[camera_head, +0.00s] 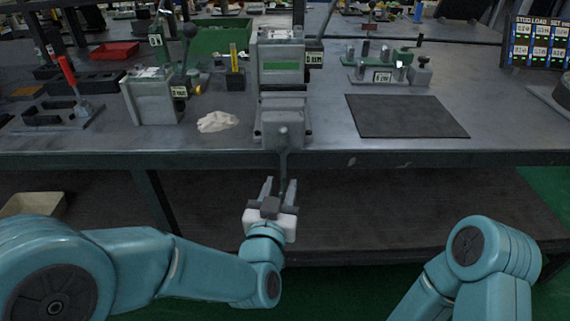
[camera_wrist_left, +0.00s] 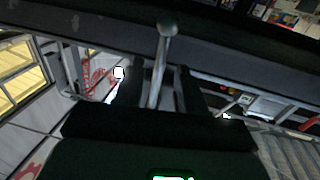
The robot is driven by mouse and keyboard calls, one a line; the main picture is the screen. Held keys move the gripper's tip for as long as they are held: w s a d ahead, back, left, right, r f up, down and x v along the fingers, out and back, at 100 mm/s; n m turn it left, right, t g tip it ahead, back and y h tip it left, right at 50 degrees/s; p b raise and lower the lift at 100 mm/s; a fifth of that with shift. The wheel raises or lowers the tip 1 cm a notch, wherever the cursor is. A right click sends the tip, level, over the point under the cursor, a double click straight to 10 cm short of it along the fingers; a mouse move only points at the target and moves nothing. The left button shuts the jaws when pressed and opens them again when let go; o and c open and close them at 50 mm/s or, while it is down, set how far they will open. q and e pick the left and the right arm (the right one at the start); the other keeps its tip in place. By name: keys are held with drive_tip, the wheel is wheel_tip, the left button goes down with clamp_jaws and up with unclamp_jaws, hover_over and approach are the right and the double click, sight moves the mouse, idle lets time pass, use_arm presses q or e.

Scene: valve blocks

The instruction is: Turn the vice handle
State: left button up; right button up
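The grey vice (camera_head: 281,128) stands at the front edge of the bench, in the middle of the head view. Its handle (camera_head: 284,160) hangs down in front of the edge from a round hub. My left gripper (camera_head: 279,184) is below the bench edge and points up at the vice. Its fingers are apart, with the handle's lower part between them. In the left wrist view the handle (camera_wrist_left: 158,72), with a round knob at its top, runs down between the two dark fingers (camera_wrist_left: 157,75), with gaps on both sides. My right gripper is out of view; only my right arm shows.
A dark mat (camera_head: 407,116) lies right of the vice. A crumpled pale cloth (camera_head: 217,121) and a grey block fixture (camera_head: 153,101) are to the left. A lower shelf (camera_head: 400,205) runs under the bench. The front edge right of the vice is clear.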

sight(283, 180)
use_arm(q)
drive_tip(key=w, duration=0.2)
drive_tip(key=w+d+p, duration=0.1)
drive_tip(key=w, duration=0.2)
drive_tip(key=shift+w, duration=0.2)
clamp_jaws()
